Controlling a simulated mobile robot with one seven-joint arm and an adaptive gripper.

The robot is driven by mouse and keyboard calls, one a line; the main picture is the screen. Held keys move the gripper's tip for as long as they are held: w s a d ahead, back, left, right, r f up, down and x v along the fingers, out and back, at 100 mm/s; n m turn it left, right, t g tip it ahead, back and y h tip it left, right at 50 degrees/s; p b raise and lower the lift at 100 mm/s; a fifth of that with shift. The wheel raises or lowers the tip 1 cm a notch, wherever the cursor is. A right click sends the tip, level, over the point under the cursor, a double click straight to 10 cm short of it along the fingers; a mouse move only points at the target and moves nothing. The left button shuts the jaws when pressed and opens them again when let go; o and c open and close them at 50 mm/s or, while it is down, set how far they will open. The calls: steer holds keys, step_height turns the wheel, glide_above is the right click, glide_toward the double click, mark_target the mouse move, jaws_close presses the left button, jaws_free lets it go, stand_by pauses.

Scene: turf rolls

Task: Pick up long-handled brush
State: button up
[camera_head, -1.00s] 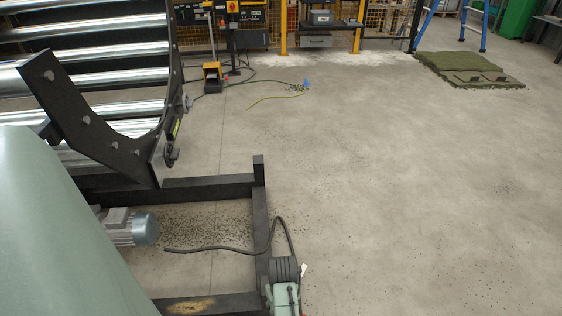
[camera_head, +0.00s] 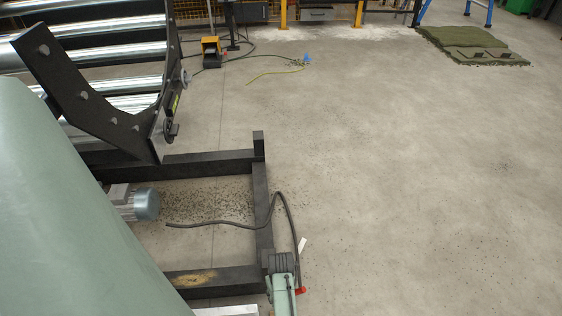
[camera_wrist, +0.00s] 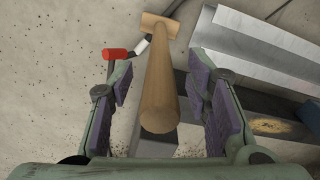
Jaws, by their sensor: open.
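The long-handled brush (camera_wrist: 160,85) shows in the wrist view as a round pale wooden handle. Its rounded near end faces the camera, and a short wooden crosspiece is at its far end. My gripper (camera_wrist: 162,92) is open, with purple-padded fingers to the left and right of the handle. I see a gap on both sides of it, and the gripper is not closed on it. Any bristles are hidden.

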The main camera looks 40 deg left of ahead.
steer(key=shift+c, duration=0.5)
jaws_close()
steer(key=shift+r, duration=0.1)
